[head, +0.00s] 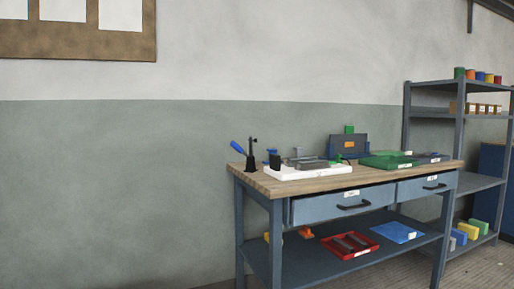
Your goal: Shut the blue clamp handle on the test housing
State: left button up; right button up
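A blue clamp handle (238,147) sticks out up and to the left from a dark upright clamp (251,160) at the left end of the wooden-topped workbench (290,186). The handle is tilted, not lying flat. A white plate (309,172) lies just right of the clamp, with a dark block (275,161) and grey parts (307,162) on it. I cannot tell which of these is the test housing at this distance. Neither of my grippers is in view.
Behind the plate stands a blue-grey box (349,147). A green tray (389,161) is on the bench's right half. Two drawers (343,205) are shut. A red tray (350,245) lies on the lower shelf.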

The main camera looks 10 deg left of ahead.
aim_at(233, 143)
jog(key=i+l, duration=0.65)
jog(key=i, duration=0.25)
